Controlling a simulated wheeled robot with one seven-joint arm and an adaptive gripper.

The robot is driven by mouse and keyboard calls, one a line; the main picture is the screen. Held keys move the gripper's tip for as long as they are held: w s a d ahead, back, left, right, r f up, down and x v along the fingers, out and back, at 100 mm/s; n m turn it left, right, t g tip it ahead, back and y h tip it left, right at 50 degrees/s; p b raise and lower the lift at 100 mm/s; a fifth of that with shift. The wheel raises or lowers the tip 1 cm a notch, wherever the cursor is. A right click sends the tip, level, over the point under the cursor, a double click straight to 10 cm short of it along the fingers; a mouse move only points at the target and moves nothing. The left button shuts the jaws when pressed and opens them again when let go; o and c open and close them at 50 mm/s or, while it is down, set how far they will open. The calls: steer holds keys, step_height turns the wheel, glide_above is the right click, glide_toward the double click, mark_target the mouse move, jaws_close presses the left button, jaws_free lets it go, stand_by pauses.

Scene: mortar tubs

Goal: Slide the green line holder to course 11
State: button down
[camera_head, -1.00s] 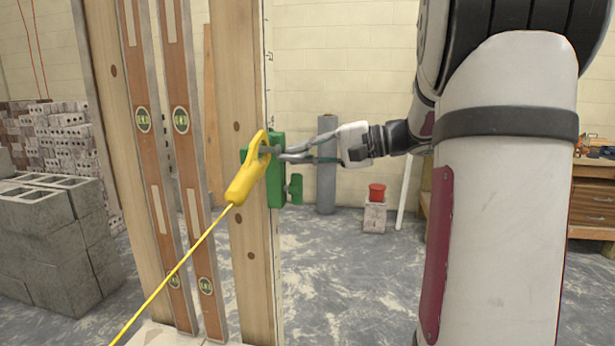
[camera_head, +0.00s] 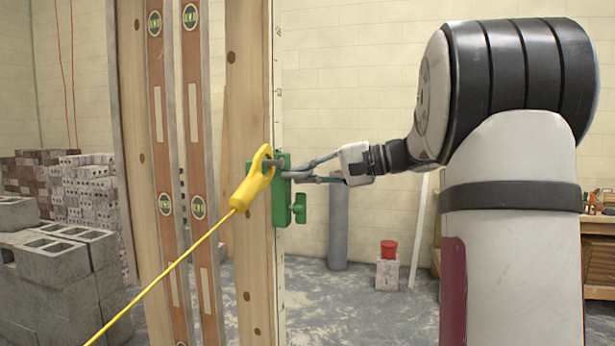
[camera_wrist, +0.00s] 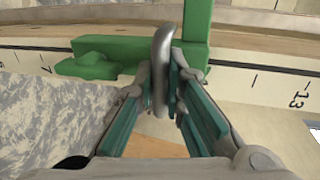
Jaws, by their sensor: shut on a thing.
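The green line holder (camera_head: 281,200) sits on the edge of an upright wooden post (camera_head: 251,80), with a green knob on its right side. A yellow hook piece (camera_head: 246,186) with a taut yellow line is looped at the holder's upper left. My gripper (camera_head: 286,171) reaches in from the right at the holder's upper part. In the wrist view, the fingers (camera_wrist: 165,95) are shut on a grey metal loop at the green holder (camera_wrist: 100,47). The marked scale (camera_wrist: 262,82) reads 7 left of the holder and 13 right of it; marks behind the holder are hidden.
Two spirit levels (camera_head: 198,130) stand along the post's left. Grey blocks (camera_head: 55,270) are stacked at the left. Space right of the post is clear around my arm.

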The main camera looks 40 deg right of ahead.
steer(key=shift+r, duration=0.1)
steer(key=c, duration=1.7)
jaws_free()
steer(key=shift+o, duration=0.2)
steer(key=v, duration=1.2)
